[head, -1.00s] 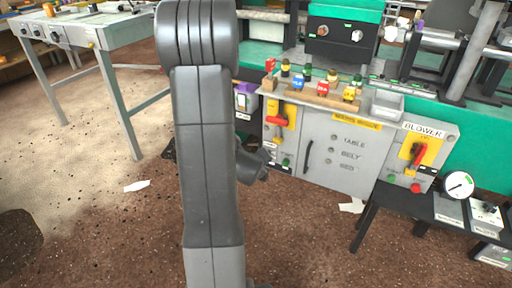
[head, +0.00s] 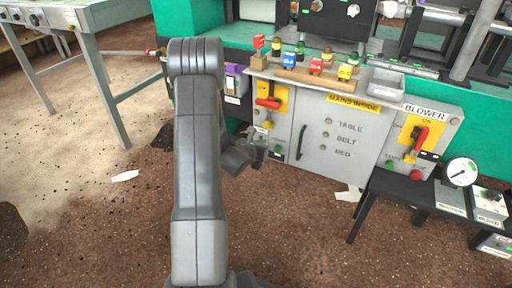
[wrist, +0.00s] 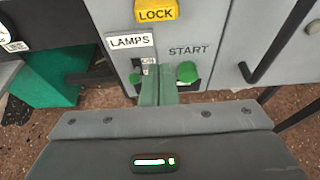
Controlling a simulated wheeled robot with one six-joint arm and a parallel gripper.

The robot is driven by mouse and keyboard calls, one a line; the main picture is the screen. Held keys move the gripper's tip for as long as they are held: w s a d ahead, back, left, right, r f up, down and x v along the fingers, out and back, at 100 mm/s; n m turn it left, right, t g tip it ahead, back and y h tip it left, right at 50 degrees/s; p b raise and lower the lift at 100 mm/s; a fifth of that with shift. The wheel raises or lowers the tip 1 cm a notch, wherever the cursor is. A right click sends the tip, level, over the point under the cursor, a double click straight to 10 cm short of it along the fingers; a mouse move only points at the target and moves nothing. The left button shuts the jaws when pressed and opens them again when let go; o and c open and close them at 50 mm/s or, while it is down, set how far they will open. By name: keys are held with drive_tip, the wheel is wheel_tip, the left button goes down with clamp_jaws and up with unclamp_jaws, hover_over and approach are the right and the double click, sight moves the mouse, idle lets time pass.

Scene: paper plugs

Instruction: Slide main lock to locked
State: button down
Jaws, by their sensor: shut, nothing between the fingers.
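The yellow LOCK piece (wrist: 156,10) is at the top edge of the wrist view, on the grey cabinet front, cut off by the frame. In the head view a small yellow piece (head: 267,125) sits under the red lever (head: 268,103) on the cabinet's left panel. Its locked or unlocked position cannot be told. My gripper (wrist: 158,88) is shut and empty, its greenish fingers pointing at the panel below LOCK, between the LAMPS switch (wrist: 135,78) and the green START button (wrist: 187,72). Contact with the panel cannot be told. In the head view my arm partly hides the gripper.
A black door handle (wrist: 280,42) is right of START. The cabinet (head: 340,140) has a BLOWER panel (head: 425,112) with another red lever at right. A black bench (head: 400,190) with a gauge stands in front at right. Brown floor is open at front left.

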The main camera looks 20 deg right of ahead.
sight(268, 124)
drive_tip(key=x, duration=0.3)
drive_tip(key=shift+w+d+r, duration=0.15)
drive_tip(key=shift+w+d, duration=0.05)
wheel_tip(268, 124, up, 3)
drive_tip(key=shift+s+a+f, duration=0.15)
drive_tip(key=shift+f, duration=0.05)
drive_tip(key=shift+r, duration=0.55)
drive_tip(key=shift+r+b, duration=0.35)
drive_tip(key=shift+r, duration=1.25)
